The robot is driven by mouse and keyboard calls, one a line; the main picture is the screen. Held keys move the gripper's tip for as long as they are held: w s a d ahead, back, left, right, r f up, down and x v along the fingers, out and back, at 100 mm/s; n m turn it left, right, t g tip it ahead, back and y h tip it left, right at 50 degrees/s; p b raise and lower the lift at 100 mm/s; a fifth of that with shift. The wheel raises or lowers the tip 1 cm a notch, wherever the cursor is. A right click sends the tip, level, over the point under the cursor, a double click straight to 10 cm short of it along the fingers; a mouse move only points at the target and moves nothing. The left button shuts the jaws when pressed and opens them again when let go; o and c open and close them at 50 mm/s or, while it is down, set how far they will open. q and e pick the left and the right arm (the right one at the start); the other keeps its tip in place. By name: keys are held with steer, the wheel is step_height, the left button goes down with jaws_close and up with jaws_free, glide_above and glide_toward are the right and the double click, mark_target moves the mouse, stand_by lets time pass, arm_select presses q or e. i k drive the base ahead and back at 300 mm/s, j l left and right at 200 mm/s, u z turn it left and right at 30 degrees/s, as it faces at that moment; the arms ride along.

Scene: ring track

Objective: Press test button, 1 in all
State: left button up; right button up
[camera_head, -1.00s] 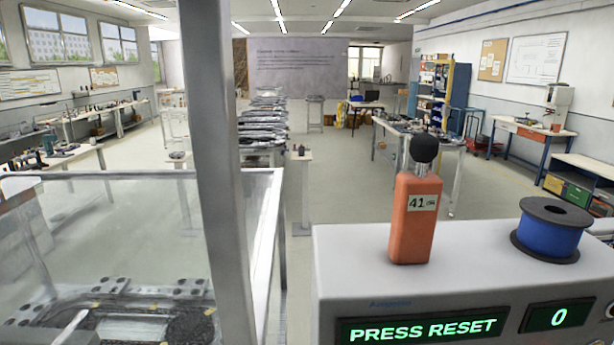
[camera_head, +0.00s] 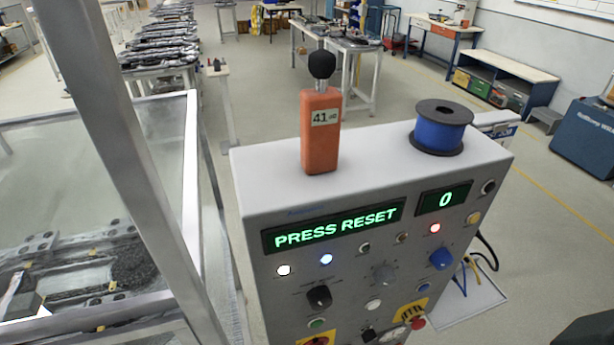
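A grey control box (camera_head: 360,188) stands in the middle of the head view, its front panel facing me. Its green display (camera_head: 335,228) reads PRESS RESET and a smaller display (camera_head: 445,199) reads 0. The panel carries a green button (camera_head: 316,322), a white button (camera_head: 374,305), a small blue button (camera_head: 423,287) and a yellow button (camera_head: 473,217). White, blue and red lights glow. I cannot read which button is the test button. A red mushroom button (camera_head: 417,322) sits on a yellow plate at the lower edge. Neither gripper is in view.
On the box stand an orange sound meter (camera_head: 320,130) with a black ball top and a blue spool (camera_head: 439,130). A metal-framed glass enclosure (camera_head: 190,150) with a grey post (camera_head: 120,150) stands at the left. Cables hang at the box's right side. Open floor lies behind and right.

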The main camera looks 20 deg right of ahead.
mark_target(475, 217)
steer(key=z, duration=1.45)
steer(key=k, duration=0.05)
